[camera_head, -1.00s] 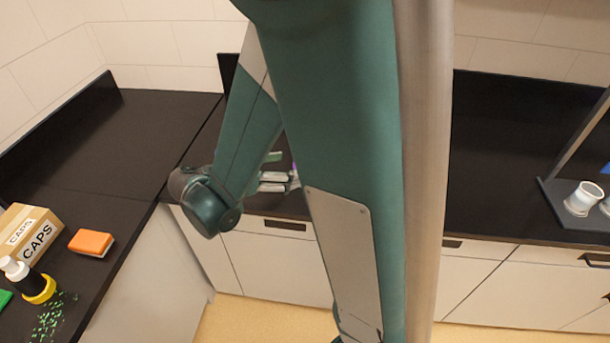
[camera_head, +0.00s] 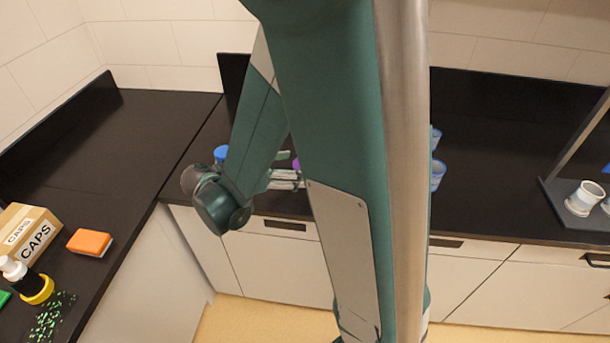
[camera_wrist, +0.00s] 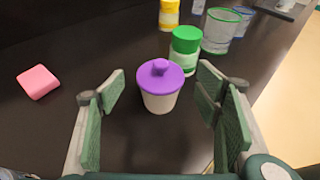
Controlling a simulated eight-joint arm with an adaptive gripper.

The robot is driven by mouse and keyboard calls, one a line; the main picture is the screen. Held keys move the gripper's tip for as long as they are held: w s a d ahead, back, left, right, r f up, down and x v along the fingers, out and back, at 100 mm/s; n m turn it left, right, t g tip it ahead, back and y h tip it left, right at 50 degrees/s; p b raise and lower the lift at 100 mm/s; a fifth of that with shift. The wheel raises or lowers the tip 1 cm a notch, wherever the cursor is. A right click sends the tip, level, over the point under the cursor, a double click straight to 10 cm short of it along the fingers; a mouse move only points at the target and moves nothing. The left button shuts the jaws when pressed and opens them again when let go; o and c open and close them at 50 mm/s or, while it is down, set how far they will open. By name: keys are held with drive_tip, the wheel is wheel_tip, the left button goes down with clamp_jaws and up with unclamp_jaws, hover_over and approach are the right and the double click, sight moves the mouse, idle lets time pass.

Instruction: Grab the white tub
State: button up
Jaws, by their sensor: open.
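The white tub (camera_wrist: 159,101) has a purple lid with a knob and stands upright on the dark counter in the wrist view. My gripper (camera_wrist: 162,112) is open, with one green-padded finger to the left of the tub and one to the right. The tub sits between and slightly beyond the fingertips, and I see no contact. In the head view my gripper (camera_head: 290,178) is partly hidden behind my arm, and only a bit of the purple lid (camera_head: 296,163) shows there.
Just behind the tub stands a white container with a green lid (camera_wrist: 185,50). A yellow bottle (camera_wrist: 169,14) and a green-rimmed clear cup (camera_wrist: 220,30) are farther back. A pink block (camera_wrist: 38,82) lies to the left.

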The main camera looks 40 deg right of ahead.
drive_tip(key=shift+b+x, duration=0.5)
drive_tip(key=shift+x, duration=1.75)
drive_tip(key=shift+c, duration=0.5)
drive_tip(key=c, duration=0.9)
